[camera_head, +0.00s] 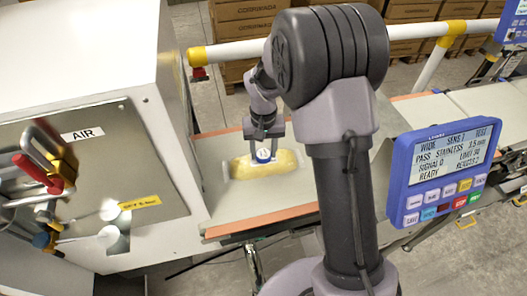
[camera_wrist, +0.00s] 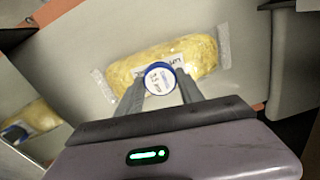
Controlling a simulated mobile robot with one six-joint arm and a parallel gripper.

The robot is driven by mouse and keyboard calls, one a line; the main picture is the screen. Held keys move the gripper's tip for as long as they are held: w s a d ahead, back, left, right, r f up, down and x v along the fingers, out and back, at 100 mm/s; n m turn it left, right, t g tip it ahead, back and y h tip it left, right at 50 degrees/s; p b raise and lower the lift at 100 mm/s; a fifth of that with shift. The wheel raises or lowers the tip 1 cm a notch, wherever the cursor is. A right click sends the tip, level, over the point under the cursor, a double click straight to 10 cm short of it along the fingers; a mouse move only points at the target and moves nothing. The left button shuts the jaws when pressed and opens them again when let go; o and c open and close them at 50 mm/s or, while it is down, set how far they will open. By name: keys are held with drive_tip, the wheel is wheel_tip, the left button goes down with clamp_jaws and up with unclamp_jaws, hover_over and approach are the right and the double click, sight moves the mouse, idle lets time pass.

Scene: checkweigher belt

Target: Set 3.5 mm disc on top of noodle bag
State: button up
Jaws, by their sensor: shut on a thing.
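The noodle bag (camera_head: 283,161) is a yellow pack with clear ends, lying on the pale belt; it also shows in the wrist view (camera_wrist: 204,52). My gripper (camera_head: 264,150) is over the middle of the bag, pointing down. It is shut on the 3.5 mm disc (camera_wrist: 158,78), a round white-faced piece with a blue rim, held between the two fingertips. The disc also shows in the head view (camera_head: 263,155). I cannot tell whether disc and bag touch.
The belt (camera_head: 226,205) has free room around the bag. A white cabinet with an AIR panel (camera_head: 85,175) stands at the left. A blue display unit (camera_head: 441,170) is at the right. A white rail with yellow joints (camera_head: 230,52) runs behind my arm.

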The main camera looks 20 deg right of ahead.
drive_tip(key=shift+f, duration=0.15)
drive_tip(key=o, duration=1.4)
